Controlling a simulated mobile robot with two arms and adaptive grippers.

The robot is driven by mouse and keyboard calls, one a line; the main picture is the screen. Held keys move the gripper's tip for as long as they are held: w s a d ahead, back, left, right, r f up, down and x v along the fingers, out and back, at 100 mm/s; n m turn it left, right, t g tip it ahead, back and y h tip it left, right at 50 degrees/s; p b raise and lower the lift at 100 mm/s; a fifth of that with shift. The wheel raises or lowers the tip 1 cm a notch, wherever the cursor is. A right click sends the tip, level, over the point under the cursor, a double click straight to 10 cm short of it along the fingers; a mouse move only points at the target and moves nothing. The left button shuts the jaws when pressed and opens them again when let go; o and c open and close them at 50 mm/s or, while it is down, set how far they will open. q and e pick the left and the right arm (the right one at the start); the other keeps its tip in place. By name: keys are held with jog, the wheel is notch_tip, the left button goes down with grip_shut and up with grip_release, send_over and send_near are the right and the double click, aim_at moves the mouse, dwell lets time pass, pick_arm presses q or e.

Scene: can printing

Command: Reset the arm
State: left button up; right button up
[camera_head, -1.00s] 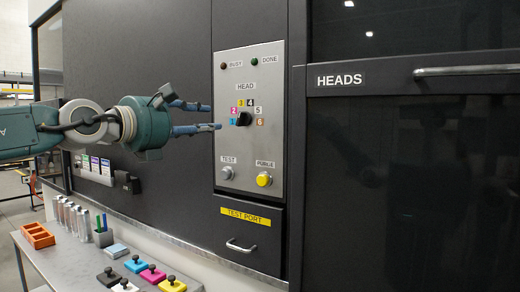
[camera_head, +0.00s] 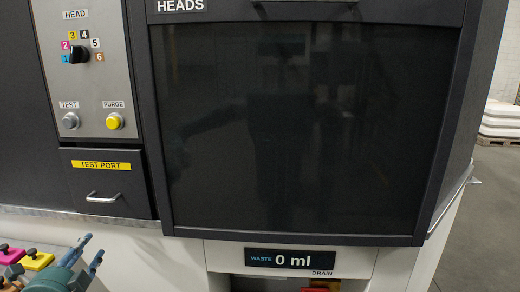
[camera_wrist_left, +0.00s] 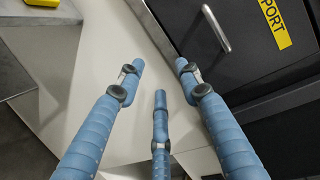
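My left gripper (camera_head: 92,256) is at the lower left in the head view, below the test port drawer and beside the shelf. Its blue fingers are spread apart with nothing between them; the left wrist view (camera_wrist_left: 158,85) shows this too. The control panel (camera_head: 90,98) has a black head selector knob (camera_head: 79,54), a test button (camera_head: 71,121) and a yellow purge button (camera_head: 114,121). The test port drawer (camera_head: 130,190) is closed, and its handle also shows in the left wrist view (camera_wrist_left: 217,28). My right gripper is not in view.
The dark heads door (camera_head: 290,130) is closed. Below it, a waste display (camera_head: 290,258) reads 0 ml, above a drain opening with something red (camera_head: 318,289). Yellow and magenta stamp-like blocks (camera_head: 37,261) sit on the shelf near my gripper. Open floor (camera_head: 485,230) lies at right.

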pick_arm(q)
jog(key=s+d+f+n+g, duration=0.45)
jog(key=s+f, duration=0.25)
jog(key=f, duration=0.3)
jog(key=s+d+f+n+g, duration=0.3)
jog(key=s+d+f+n, duration=0.15)
jog(key=s+f, duration=0.45)
jog(key=s+d+f+n+g+h, duration=0.2)
jog(key=s+d+f+n, duration=0.15)
jog(key=s+d, duration=0.3)
jog(key=s+d+f+n+g+h, duration=0.1)
jog(key=s+d+f+n+g, duration=0.2)
jog(key=s+d+f, duration=0.4)
jog(key=s+f+g, duration=0.1)
jog(key=s+f, duration=0.1)
jog(key=f, duration=1.1)
jog(key=s+f, duration=0.2)
jog(key=f, duration=1)
jog(key=s+a+f, duration=0.1)
jog(key=s+f, duration=0.6)
jog(key=s, duration=0.1)
jog(key=s+a+f+g, duration=0.1)
jog(key=s+a+f, duration=0.1)
jog(key=s+f, duration=0.6)
jog(key=shift+s+a+m, duration=0.3)
jog(key=shift+s+m, duration=0.05)
jog(key=shift+s, duration=0.1)
jog(key=shift+f+g, duration=0.1)
jog(key=shift+g, duration=0.15)
